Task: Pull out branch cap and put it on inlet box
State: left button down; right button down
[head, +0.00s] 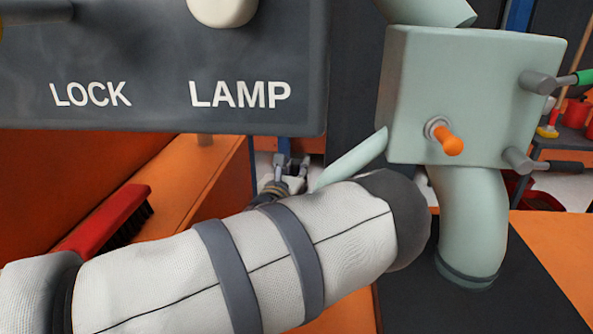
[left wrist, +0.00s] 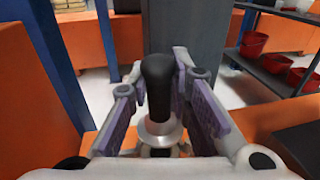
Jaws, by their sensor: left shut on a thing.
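My left gripper (left wrist: 158,80) is shut on a black knob with a pale metal collar (left wrist: 160,134) below it, in the left wrist view. The knob (left wrist: 158,95) stands between the purple finger pads; it looks like the branch cap's handle, but I cannot be sure. In the head view my left gripper (head: 290,172) shows small behind my white-sleeved forearm, near the lower end of a slanting pale green branch pipe (head: 350,160). The pipe meets a pale green box (head: 470,100) with an orange knob (head: 449,143). I cannot tell whether this is the inlet box. My right gripper is out of view.
A dark LOCK and LAMP panel (head: 165,70) fills the upper left. A red brush (head: 108,218) lies on the orange surface at left. A thick pipe (head: 475,225) runs down from the box. Red buckets (left wrist: 302,78) stand on a shelf at right.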

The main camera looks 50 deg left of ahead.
aim_at(297, 159)
pick_arm(q)
notch_tip(297, 159, up, 4)
jog(key=p, duration=0.2)
jog(key=shift+p, duration=0.35)
